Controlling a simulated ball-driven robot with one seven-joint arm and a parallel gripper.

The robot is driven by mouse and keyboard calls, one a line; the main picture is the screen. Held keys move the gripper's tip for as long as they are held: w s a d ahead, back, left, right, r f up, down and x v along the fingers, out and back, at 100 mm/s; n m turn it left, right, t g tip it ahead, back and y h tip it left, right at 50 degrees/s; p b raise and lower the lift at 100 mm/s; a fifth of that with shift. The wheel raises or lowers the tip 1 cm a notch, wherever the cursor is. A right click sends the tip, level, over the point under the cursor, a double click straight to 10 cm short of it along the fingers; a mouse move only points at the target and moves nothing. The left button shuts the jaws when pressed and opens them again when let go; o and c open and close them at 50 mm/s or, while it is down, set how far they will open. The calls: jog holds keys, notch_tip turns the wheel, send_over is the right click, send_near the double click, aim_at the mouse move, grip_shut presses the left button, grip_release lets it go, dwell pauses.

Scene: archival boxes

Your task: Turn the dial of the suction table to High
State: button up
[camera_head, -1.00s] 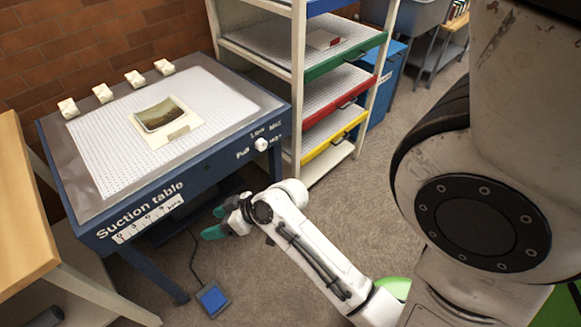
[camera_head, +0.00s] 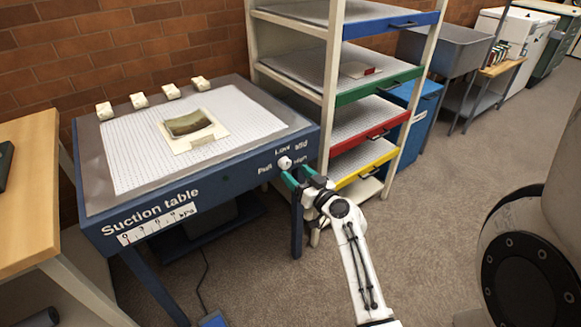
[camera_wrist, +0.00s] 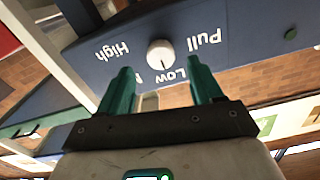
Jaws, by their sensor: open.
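The suction table (camera_head: 160,196) is blue, with a white perforated top and its name on the front panel. Its white round dial (camera_head: 284,162) is near the right end of that panel, among the labels Pull, Low, Mid and High. My gripper (camera_head: 298,174) is just in front of the dial, with green fingers open. In the wrist view, the upside-down dial (camera_wrist: 160,53) appears between and slightly beyond the fingertips (camera_wrist: 160,66), with no clear contact. The Mid label is mostly hidden there. I cannot tell which label the dial points to.
A rack with coloured drawers (camera_head: 386,92) stands close to the right of the suction table. A wooden table (camera_head: 30,190) is at the left. Several white blocks (camera_head: 139,100) and a mounted picture (camera_head: 190,124) lie on the suction table. The floor at right is open.

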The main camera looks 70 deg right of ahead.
aim_at(287, 166)
jog(key=shift+x, duration=2.15)
jog(key=c, duration=1.1)
